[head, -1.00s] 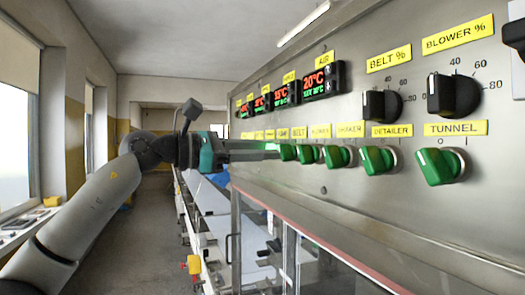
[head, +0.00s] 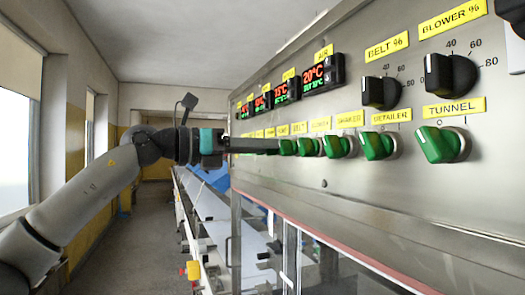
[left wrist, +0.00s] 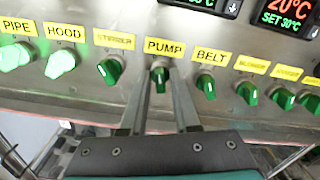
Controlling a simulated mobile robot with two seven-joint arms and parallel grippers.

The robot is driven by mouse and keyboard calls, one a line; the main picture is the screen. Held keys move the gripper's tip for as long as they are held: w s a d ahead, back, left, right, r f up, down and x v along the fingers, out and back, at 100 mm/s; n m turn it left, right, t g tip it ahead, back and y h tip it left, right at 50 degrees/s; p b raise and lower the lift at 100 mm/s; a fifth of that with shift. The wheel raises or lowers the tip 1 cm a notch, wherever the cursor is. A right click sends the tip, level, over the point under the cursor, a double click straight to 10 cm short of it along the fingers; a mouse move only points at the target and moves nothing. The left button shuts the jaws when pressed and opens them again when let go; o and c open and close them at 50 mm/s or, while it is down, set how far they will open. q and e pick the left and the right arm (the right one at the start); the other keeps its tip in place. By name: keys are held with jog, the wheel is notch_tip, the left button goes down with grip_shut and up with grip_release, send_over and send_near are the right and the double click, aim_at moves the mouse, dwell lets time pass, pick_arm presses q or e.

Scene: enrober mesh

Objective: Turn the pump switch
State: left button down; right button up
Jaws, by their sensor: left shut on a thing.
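The pump switch (left wrist: 159,73) is a green knob under the yellow PUMP label (left wrist: 165,47) on the steel panel. In the left wrist view its grip stands roughly upright. My left gripper (left wrist: 161,84) is shut on it, one finger on each side. In the head view my left gripper (head: 274,147) reaches in from the left with its fingers level at the panel, and the pump switch is hidden behind the fingertips. My right gripper is not in view.
The belt switch (left wrist: 206,84) is close on the right, the stirrer switch (left wrist: 110,70) on the left. The hood switch (left wrist: 60,63) glows bright green. Black dials (head: 450,75) and red displays (head: 323,74) sit higher on the panel. A conveyor (head: 212,215) runs below.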

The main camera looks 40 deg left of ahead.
pick_arm(q)
jog(key=shift+n, duration=1.6)
jog(key=c, duration=0.9)
grip_release()
jog(key=shift+a+b, duration=0.1)
jog(key=shift+b, duration=0.25)
jog(key=b+v, duration=0.8)
jog(key=v, duration=0.7)
jog(key=shift+s+a+b, duration=0.1)
jog(key=shift+s+b, duration=0.05)
jog(key=shift+b, duration=0.2)
